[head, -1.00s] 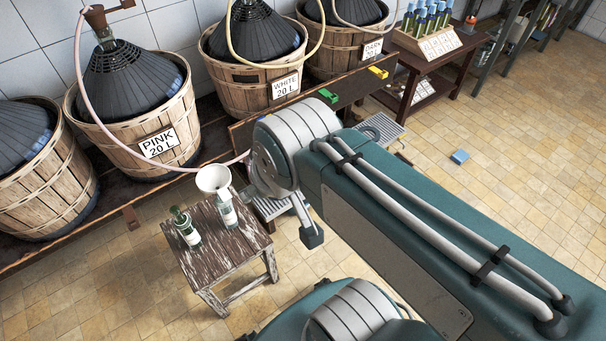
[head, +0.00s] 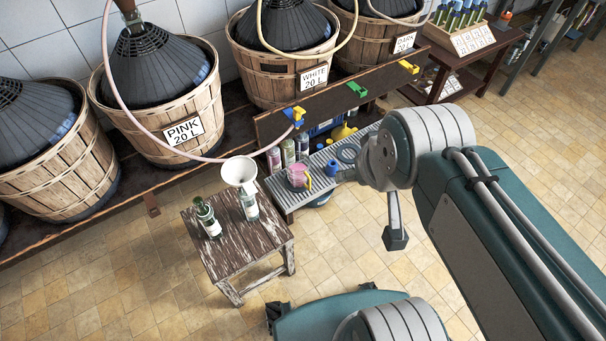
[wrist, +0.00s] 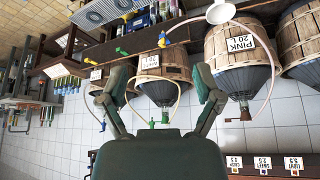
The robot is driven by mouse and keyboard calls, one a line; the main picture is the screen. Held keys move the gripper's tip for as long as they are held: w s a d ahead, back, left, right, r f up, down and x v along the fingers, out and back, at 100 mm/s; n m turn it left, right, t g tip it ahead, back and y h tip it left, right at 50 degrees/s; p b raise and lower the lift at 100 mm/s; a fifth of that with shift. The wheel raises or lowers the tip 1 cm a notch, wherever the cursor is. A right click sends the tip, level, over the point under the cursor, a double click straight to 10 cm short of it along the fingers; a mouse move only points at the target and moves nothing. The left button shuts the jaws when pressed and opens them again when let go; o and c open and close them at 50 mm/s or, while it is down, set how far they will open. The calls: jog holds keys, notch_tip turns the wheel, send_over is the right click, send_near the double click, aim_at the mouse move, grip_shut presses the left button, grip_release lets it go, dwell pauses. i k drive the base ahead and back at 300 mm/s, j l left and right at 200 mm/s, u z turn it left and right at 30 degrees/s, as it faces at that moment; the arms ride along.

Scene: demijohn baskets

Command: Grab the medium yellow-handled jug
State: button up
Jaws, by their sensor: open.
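A small pinkish clear jug (head: 297,175) with a yellow handle stands on a grey slatted metal shelf (head: 283,197) in the head view. A blue cup-like object (head: 332,168) stands just right of it. I cannot tell the jug's size class, and I cannot make it out clearly in the wrist view. My gripper (wrist: 163,82) shows in the wrist view with its two fingers spread wide and nothing between them. Behind them are wall tiles and baskets, upside down. In the head view my arm is right of the jug, and the gripper's fingers are not clearly visible.
A worn wooden stool (head: 240,257) holds green and clear bottles and a white funnel (head: 239,172). Basketed demijohns, one labelled PINK (head: 160,110), line the wall. A board with coloured taps (head: 357,89) runs above the shelf. A pink hose (head: 107,50) hangs at left. The right floor is open.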

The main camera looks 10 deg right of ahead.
aim_at(297, 162)
jog(key=i+l+u, duration=0.1)
jog(key=l+u, duration=0.4)
jog(key=u, duration=0.25)
jog(key=i+l+u, duration=0.1)
jog(key=l+u, duration=0.35)
jog(key=l, duration=0.7)
jog(key=k+l+u, duration=0.15)
jog(key=l, duration=0.65)
jog(key=i, duration=0.05)
